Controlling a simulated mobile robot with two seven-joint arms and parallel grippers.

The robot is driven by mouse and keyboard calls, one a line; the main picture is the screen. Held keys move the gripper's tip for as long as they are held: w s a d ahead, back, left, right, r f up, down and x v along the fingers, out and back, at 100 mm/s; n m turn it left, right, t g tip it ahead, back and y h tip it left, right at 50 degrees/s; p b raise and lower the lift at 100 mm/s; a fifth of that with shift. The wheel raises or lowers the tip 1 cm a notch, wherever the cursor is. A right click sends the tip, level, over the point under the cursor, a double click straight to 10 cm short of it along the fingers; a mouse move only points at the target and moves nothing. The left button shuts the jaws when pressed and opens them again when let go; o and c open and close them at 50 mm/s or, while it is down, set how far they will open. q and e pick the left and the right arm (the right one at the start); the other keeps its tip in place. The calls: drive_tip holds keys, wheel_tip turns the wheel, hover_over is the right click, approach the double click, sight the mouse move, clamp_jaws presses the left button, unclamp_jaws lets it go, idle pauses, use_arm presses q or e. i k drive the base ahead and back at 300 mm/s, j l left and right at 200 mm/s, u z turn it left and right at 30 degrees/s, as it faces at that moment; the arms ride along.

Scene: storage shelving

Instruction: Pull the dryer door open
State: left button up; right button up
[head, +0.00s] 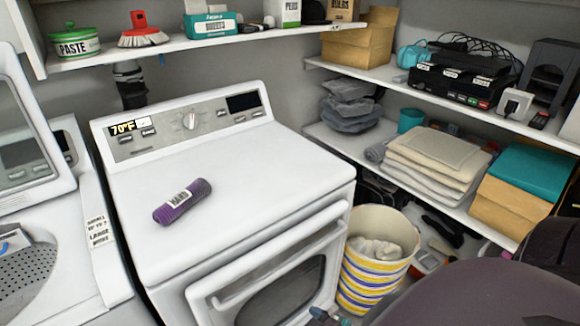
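The white dryer (255,175) stands in the middle, with a control panel along its back. Its door (335,262) is on the front face, with a raised white bar across the top and a dark window (285,295). The door looks shut against the body; its lower part is cut off by the picture edge. My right arm seems to come in as a dark rounded shape at the lower right. A small grey-blue part at the bottom edge, in front of the door, may be its gripper; its fingers cannot be made out. My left gripper is not in view.
A purple roll (182,201) lies on the dryer top. A striped bin (371,275) holding cloth stands close to the dryer's right side. A white washer (50,255) stands at left. Shelves at right hold folded towels (436,160), boxes and electronics; another shelf runs above the dryer.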

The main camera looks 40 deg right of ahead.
sight(277, 284)
drive_tip(key=z, duration=1.15)
